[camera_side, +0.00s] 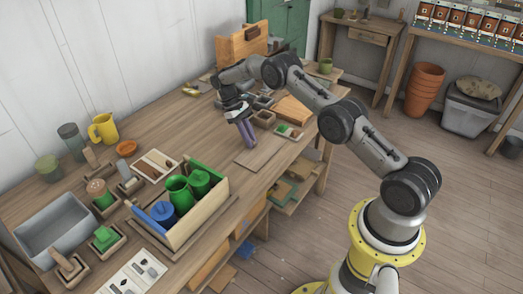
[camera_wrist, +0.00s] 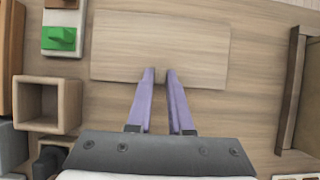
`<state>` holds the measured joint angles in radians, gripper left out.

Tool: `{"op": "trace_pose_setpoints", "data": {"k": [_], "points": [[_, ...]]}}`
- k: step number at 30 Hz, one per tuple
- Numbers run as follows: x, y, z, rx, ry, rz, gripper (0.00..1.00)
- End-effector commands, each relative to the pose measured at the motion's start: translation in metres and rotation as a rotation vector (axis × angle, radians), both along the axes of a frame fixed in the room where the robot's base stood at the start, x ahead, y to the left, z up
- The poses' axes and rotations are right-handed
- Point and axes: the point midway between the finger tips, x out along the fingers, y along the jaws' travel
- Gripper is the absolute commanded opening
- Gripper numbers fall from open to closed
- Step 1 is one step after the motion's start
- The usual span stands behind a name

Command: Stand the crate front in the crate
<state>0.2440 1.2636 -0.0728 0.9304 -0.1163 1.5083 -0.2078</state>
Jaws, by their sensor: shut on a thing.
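The crate front, a flat pale wooden board (camera_side: 262,156), lies on the workbench and also shows in the wrist view (camera_wrist: 205,55). My gripper (camera_side: 250,147), with purple fingers, points down at the board's far edge. In the wrist view its fingertips (camera_wrist: 159,72) are close together over the middle of that edge, shut on the board; the contact itself is hard to see.
A small square wooden box (camera_wrist: 48,105) and a tray with a green block (camera_wrist: 62,38) are left of my fingers in the wrist view. Bare bench lies between board and crate.

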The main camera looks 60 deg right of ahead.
Motion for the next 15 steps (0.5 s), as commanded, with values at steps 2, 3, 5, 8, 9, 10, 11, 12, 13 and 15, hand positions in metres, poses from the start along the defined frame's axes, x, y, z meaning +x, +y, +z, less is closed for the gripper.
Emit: {"op": "trace_pose_setpoints", "data": {"k": [2, 3, 5, 8, 9, 10, 11, 12, 13, 15], "points": [[0.0, 0.0, 0.0, 0.0, 0.0, 0.0, 0.0], [0.0, 0.0, 0.0, 0.0, 0.0, 0.0, 0.0], [0.0, 0.0, 0.0, 0.0, 0.0, 0.0, 0.0], [0.0, 0.0, 0.003, 0.0, 0.0, 0.0, 0.0], [0.0, 0.0, 0.005, 0.0, 0.0, 0.0, 0.0], [0.0, 0.0, 0.006, 0.0, 0.0, 0.0, 0.0], [0.0, 0.0, 0.009, 0.0, 0.0, 0.0, 0.0], [0.0, 0.0, 0.012, 0.0, -0.001, 0.0, 0.0], [0.001, 0.0, 0.014, 0.0, -0.002, 0.0, 0.0], [0.0, 0.0, 0.02, 0.0, -0.002, 0.0, 0.0]]}}
